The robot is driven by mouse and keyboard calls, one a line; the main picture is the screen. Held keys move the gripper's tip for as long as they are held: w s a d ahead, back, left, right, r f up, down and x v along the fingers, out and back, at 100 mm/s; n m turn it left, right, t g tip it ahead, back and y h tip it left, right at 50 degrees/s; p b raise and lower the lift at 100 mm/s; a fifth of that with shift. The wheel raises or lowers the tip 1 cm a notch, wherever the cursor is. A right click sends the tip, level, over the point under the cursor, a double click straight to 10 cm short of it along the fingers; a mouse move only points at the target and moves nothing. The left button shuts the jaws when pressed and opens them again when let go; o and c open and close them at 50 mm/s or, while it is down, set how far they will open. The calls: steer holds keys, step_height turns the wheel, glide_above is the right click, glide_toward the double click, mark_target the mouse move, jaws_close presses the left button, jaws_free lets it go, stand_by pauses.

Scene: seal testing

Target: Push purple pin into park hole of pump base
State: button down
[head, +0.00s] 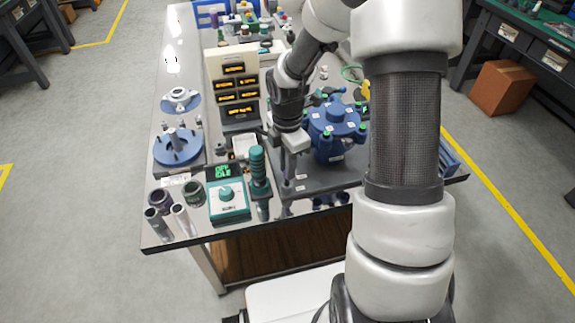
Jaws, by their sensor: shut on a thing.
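My gripper (288,180) points down over the dark grey base plate (315,182), just left of the blue pump (335,128). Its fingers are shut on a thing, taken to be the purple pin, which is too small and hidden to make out. The fingertips are close to the plate; I cannot tell whether they touch it. The pump base's park hole cannot be made out from here. The blue pump has a round top, bright green fittings and small white labels.
A teal-handled tool (258,170) stands close left of my gripper, beside a teal control box (228,200) with a lit display. A blue disc fixture (178,147) and a panel of lit displays (235,90) stand further left. Metal and dark cylinders (182,220) stand at the front left corner.

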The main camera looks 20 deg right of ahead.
steer(key=shift+f, duration=0.1)
steer(key=shift+f+b, duration=0.35)
steer(key=shift+f, duration=0.2)
stand_by(0.4)
steer(key=c, duration=1.6)
jaws_free()
steer(key=shift+f, duration=0.1)
steer(key=shift+r+p, duration=2.25)
steer(key=shift+r, duration=0.3)
